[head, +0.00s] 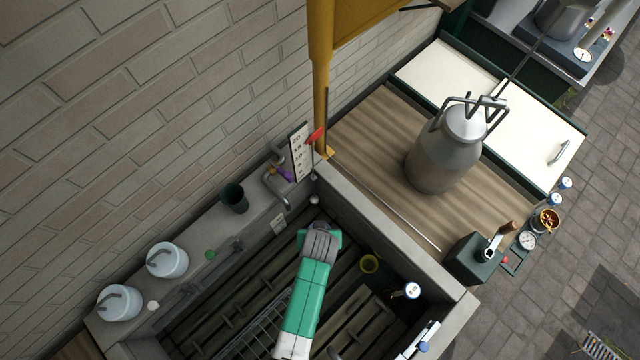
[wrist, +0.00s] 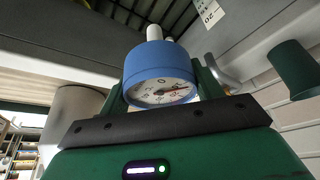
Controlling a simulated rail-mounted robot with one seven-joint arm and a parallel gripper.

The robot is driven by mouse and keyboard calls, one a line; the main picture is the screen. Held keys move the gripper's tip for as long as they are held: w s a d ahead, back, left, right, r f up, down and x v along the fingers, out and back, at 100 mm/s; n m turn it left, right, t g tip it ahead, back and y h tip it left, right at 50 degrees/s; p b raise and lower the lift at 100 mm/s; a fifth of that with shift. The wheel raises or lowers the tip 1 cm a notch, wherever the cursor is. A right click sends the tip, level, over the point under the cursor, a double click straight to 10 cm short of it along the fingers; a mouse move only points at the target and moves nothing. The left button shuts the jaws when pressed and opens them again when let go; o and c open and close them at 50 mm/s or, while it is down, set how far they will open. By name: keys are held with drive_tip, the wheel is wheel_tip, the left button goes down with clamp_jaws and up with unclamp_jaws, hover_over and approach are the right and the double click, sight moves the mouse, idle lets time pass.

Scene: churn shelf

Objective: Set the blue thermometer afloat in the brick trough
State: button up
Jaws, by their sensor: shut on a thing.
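The blue thermometer (wrist: 158,72) is a short blue drum with a white round dial and pale stubs on its far side. It sits between the green fingers of my gripper (wrist: 160,95), which is shut on it. In the head view my green and white arm crosses the trough, and I cannot make out the fingers or the held thermometer there. The trough (head: 388,234) has a pale grey rim and dark slats and a wire rack inside. I cannot tell the water surface or the thermometer's height above it.
A tap (head: 275,185), a dark green cup (head: 235,198) and white lidded pails (head: 167,260) stand along the wall-side ledge. A yellow post (head: 320,90) rises at the trough's far corner. A metal churn (head: 447,150) stands on the wooden top beyond.

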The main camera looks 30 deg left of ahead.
wheel_tip(320, 180, down, 31)
drive_tip(key=b, duration=2.7)
drive_tip(key=shift+f, duration=0.15)
drive_tip(key=o, duration=1.1)
drive_tip(key=p+v, duration=0.2)
drive_tip(key=v, duration=0.6)
drive_tip(key=shift+p, duration=0.4)
